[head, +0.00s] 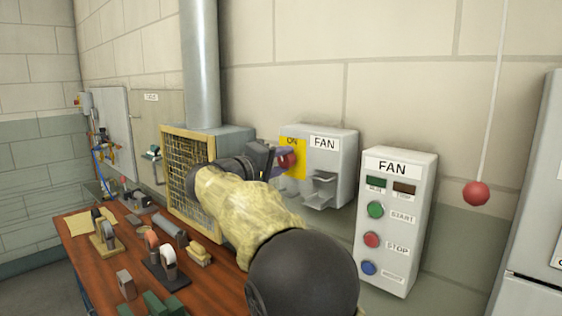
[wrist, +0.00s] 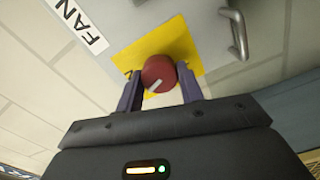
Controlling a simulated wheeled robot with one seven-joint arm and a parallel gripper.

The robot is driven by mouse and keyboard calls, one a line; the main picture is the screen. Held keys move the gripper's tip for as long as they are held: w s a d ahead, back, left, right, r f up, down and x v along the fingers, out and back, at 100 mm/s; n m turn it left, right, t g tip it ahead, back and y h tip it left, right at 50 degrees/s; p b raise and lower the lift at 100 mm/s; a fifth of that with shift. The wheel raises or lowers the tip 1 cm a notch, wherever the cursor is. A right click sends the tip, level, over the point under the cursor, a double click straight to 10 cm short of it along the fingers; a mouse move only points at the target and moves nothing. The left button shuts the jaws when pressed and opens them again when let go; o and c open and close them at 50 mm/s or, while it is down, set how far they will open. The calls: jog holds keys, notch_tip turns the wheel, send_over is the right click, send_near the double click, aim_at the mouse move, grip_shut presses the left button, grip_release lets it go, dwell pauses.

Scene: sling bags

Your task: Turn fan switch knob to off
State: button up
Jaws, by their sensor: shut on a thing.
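The fan switch box (head: 338,168) is grey, mounted on the wall, with a FAN label and a yellow plate (head: 296,146) marked ON. The red knob (head: 287,160) sits on the yellow plate, partly hidden by my gripper in the head view. In the wrist view the knob (wrist: 159,73) shows a pale pointer mark, and the yellow plate (wrist: 186,41) surrounds it. My gripper (head: 283,158) is at the knob, with its two purple fingers (wrist: 160,88) on either side of it, shut on it. The OFF marking is not visible.
A grey FAN panel (head: 401,165) with green, red and blue buttons is right of the switch box. A red ball (head: 476,193) hangs on a cord further right. A wooden bench (head: 97,268) with blocks and tools stands below left, near a caged duct (head: 186,160).

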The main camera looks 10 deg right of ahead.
jog(key=n+p, duration=0.1)
jog(key=n, duration=0.2)
jog(key=shift+n, duration=0.4)
jog(key=n+p, duration=0.1)
jog(key=n, duration=0.2)
jog(key=shift+n, duration=0.3)
jog(key=n+p, duration=0.2)
jog(key=n, duration=0.1)
jog(key=shift+n+p, duration=0.3)
jog(key=shift+f+n+p, duration=0.15)
jog(key=shift+n+p, duration=0.65)
jog(key=shift+n, duration=0.5)
jog(key=o, duration=1)
jog(key=shift+s+a, duration=0.1)
jog(key=shift+a, duration=0.05)
